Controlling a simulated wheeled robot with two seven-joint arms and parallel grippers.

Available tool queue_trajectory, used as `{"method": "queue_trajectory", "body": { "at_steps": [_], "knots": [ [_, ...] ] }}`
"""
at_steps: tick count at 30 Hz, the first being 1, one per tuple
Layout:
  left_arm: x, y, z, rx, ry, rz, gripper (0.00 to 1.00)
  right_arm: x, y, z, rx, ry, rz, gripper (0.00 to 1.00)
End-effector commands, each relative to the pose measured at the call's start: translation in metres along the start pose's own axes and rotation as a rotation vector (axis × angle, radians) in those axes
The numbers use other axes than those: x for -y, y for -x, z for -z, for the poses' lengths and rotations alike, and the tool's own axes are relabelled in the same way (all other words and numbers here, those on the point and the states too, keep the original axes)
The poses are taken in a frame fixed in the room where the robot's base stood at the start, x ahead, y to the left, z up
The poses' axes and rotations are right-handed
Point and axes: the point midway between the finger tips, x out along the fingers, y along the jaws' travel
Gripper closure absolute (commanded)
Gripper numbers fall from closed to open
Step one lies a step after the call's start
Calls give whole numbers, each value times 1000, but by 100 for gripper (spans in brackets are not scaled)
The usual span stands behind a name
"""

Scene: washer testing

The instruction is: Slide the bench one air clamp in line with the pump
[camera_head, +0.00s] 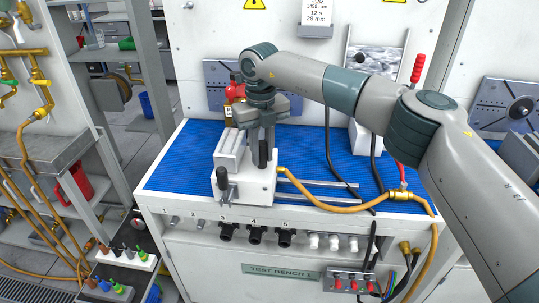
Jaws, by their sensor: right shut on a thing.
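The air clamp (258,188) is a white block with a grey upright jaw block and dark handles, at the front middle of the bench. An orange hose joins its right side. Two metal rails (322,184) run to the right of it. My right gripper (263,136) reaches down from above and is shut on the clamp's dark upright handle (263,155). I cannot pick out the pump for certain; the gripper and wrist cover part of the area behind the clamp. My left gripper is not in view.
The blue bench mat (180,165) is clear to the left of the clamp. The orange hose (330,205) and dark cables cross the right side. A red object (235,90) stands behind my wrist. A grey shelf rack is at left. Numbered ports line the bench front.

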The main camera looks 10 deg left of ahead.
Motion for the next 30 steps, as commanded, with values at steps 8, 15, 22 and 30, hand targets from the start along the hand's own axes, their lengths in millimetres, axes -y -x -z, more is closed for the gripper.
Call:
{"method": "queue_trajectory", "body": {
  "at_steps": [8,15,22,30],
  "knots": [
    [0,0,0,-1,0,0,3,-4,2,-2,8,3,-5,100],
    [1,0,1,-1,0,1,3,-3,2,-1,5,2,-4,61],
    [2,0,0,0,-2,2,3,-2,2,-1,4,1,-2,61],
    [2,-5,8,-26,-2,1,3,-2,23,-2,6,1,0,61]
  ]
}}
